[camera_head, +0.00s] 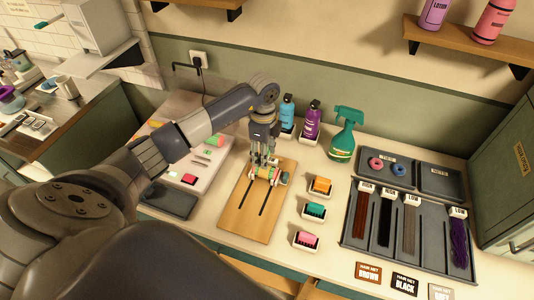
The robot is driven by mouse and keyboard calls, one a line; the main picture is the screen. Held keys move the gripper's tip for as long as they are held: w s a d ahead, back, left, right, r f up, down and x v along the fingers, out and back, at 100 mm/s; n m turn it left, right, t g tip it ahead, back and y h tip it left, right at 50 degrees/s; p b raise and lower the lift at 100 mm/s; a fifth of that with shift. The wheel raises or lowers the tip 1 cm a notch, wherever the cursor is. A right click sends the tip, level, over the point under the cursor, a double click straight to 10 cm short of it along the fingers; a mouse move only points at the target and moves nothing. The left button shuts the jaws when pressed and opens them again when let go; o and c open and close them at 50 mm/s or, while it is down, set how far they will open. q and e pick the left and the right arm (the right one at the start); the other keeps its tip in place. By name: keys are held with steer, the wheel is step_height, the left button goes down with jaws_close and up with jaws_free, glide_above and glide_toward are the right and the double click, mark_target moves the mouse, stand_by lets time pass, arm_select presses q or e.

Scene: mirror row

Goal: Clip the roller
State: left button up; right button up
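My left gripper (264,163) points down over the wooden board (238,213), which has two dark slots. A small roller (264,174) with green and pinkish-orange parts lies at the upper part of the board, directly at the fingertips. The fingers hide part of it, and I cannot tell whether they grip it or only straddle it. A small grey-green piece (284,178) sits at the board's right edge. Several small open boxes stand right of the board, with orange (321,185), green (315,210) and pink (306,239) items. No clip can be made out clearly. My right gripper is not in view.
A green spray bottle (346,136), a blue bottle (287,113) and a purple bottle (311,120) stand behind the board. A dark tray (424,234) with hair strands is at right. A pale tray (215,172) with small items and a dark tray (170,200) lie left.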

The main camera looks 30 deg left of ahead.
arm_select(q)
steer(key=shift+f, duration=0.6)
steer(key=f, duration=0.1)
steer(key=b, duration=0.1)
steer(key=f+b, duration=0.1)
steer(key=shift+w+d+f, duration=0.2)
steer(key=shift+d+f, duration=0.05)
steer(key=shift+f, duration=0.05)
steer(key=shift+f+b, duration=0.75)
steer(key=shift+f, duration=0.05)
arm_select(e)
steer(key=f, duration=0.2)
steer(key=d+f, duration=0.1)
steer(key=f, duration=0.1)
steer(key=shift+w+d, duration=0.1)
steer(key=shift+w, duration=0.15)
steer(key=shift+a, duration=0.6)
arm_select(q)
steer(key=shift+f, duration=0.15)
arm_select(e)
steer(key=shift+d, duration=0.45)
arm_select(q)
steer(key=o, duration=1.2)
